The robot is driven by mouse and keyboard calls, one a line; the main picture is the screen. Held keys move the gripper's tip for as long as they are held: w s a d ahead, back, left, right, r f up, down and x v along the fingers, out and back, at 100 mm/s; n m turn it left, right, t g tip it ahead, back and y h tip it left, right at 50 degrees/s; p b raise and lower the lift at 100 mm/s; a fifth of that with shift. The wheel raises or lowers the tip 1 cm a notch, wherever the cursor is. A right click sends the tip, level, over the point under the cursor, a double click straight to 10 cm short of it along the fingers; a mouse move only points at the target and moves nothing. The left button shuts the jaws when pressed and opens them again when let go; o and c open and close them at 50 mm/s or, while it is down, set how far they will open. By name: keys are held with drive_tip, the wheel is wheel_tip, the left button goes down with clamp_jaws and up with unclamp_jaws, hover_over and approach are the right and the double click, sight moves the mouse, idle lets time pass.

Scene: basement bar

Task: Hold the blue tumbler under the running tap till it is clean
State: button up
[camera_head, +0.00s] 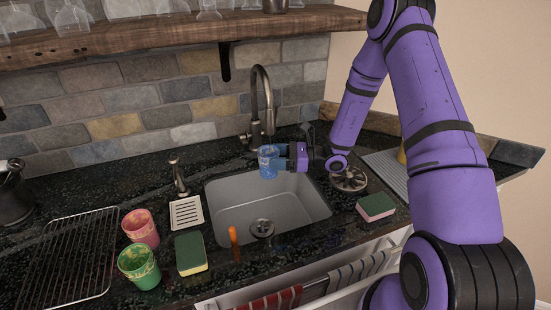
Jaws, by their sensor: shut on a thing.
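The blue tumbler (268,163) is at the far side of the sink, just below the tap's spout. My gripper (283,160) reaches in from the right and is shut on it. The tumbler looks roughly upright and has paler patches on its side; I cannot tell whether these are dirt. The tap (266,105) is a tall curved metal one behind the sink. I cannot make out a water stream at this size. The grey sink basin (240,205) lies open below the tumbler.
A pink tumbler (140,228) and a green tumbler (138,265), both stained, stand left of the sink near a sponge (191,254). Another sponge (375,206) lies right. A wire rack (70,258), soap dispenser (178,178) and orange-handled tool (234,243) are around. A wooden shelf (180,32) hangs above.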

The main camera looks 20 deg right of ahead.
drive_tip(key=shift+d, duration=0.2)
drive_tip(key=shift+s+d, duration=0.15)
drive_tip(key=shift+d, duration=0.2)
drive_tip(key=shift+a, duration=0.2)
drive_tip(key=shift+a, duration=0.4)
drive_tip(key=shift+d, duration=0.15)
idle(0.4)
drive_tip(key=shift+d, duration=0.45)
drive_tip(key=shift+s, duration=0.1)
